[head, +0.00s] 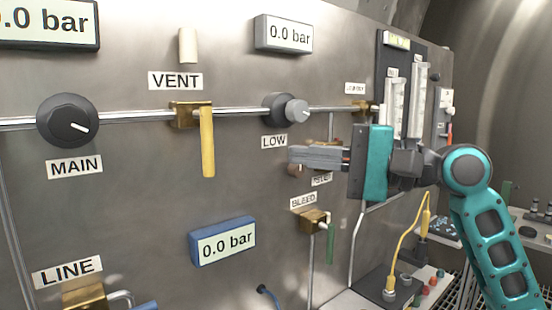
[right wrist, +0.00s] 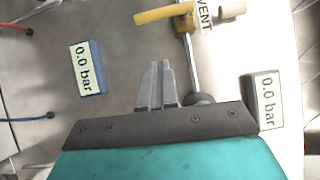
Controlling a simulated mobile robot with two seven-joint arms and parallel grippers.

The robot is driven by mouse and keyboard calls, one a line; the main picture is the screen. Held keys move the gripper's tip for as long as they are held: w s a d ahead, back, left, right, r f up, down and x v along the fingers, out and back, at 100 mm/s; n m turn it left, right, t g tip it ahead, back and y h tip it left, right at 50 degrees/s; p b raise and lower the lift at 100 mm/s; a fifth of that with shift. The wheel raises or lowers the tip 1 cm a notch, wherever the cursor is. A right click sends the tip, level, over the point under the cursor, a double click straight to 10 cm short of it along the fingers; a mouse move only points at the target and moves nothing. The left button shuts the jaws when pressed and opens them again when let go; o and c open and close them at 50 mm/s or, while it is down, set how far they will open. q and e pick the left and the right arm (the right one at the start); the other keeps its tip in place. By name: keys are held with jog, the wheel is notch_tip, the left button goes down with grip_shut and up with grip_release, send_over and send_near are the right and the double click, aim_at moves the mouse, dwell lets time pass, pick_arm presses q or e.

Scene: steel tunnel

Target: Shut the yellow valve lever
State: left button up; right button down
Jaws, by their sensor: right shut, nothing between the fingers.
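The yellow valve lever (head: 208,142) hangs straight down from a brass valve body (head: 188,115) under the VENT label, across the horizontal pipe. In the right wrist view the yellow lever (right wrist: 165,14) shows at the top, apart from the fingers. My right gripper (head: 292,157) is shut and empty, in front of the panel to the right of the lever and below the LOW knob. In the right wrist view its fingertips (right wrist: 158,64) are together with nothing between them. My left gripper is not in view.
The grey panel carries a MAIN knob (head: 68,121), a LOW knob (head: 287,110) and a blue-framed gauge (head: 223,241). A green lever (head: 331,244) hangs at the BLEED valve. A yellow cable (head: 402,240) loops at lower right. The panel between the yellow lever and my gripper is clear.

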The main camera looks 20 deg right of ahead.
jog(key=v, duration=0.3)
jog(key=shift+r, duration=0.1)
dwell(0.4)
jog(key=w+f+m+t+h, duration=0.1)
jog(key=w+f+h, duration=0.15)
jog(key=f, duration=0.45)
jog(key=w+f+t+h, duration=0.2)
jog(key=w+f, duration=0.2)
jog(key=f, duration=0.3)
notch_tip(320, 180, down, 19)
jog(key=n+h, duration=0.2)
jog(key=h, duration=0.2)
jog(key=s+a+f+n+g+h, duration=0.3)
jog(key=s+f+n, duration=0.6)
jog(key=s+f, duration=1)
notch_tip(320, 180, down, 3)
jog(key=shift+s+a+f+h, duration=0.1)
jog(key=shift+s+a+h, duration=0.05)
jog(key=shift+a+h, duration=0.5)
